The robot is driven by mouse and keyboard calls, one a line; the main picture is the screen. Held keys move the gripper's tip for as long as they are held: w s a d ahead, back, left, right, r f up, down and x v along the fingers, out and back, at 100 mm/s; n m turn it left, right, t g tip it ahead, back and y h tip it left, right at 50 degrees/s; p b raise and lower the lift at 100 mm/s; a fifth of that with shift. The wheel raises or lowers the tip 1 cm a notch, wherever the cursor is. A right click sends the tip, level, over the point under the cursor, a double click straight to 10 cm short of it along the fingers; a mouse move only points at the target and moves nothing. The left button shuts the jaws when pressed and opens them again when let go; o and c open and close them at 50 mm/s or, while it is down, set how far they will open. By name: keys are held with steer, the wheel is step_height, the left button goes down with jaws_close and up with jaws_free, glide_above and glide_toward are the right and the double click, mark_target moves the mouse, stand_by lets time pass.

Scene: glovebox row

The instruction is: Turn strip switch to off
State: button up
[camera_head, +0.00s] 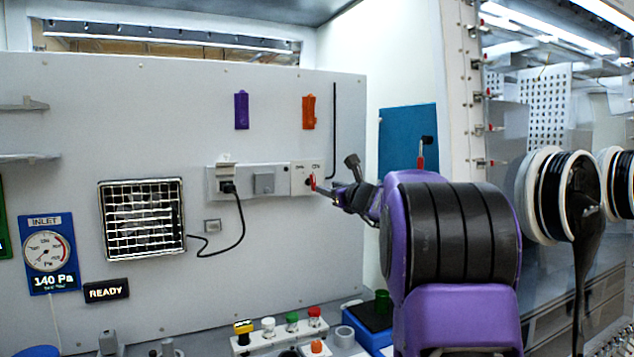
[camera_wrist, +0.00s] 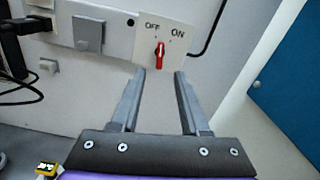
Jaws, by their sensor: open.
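The strip switch is a small red handle (camera_wrist: 160,56) on a white plate (camera_wrist: 176,22) marked OFF on the left and ON on the right. The handle looks roughly upright in the wrist view, below and between the two labels; I cannot tell which label it is set to. In the head view the red handle (camera_head: 313,182) shows at the right end of the socket strip (camera_head: 283,182). My gripper (camera_wrist: 160,72) is open and empty, its fingertips just below the handle in the picture, one to each side. I cannot tell whether they touch it. My gripper (camera_head: 328,189) also shows in the head view.
A black plug (camera_head: 228,187) with a cable sits in the strip, left of a grey socket cover (camera_head: 264,183). A black rod (camera_head: 334,130) rises above right. Below are several coloured knobs (camera_head: 290,322). A blue panel (camera_head: 405,137) hangs on the side wall.

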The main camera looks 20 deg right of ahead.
mark_target(315, 183)
steer(key=w+p, duration=0.2)
steer(key=w, duration=0.6)
steer(key=shift+a, duration=0.15)
steer(key=shift+c, duration=0.2)
jaws_close()
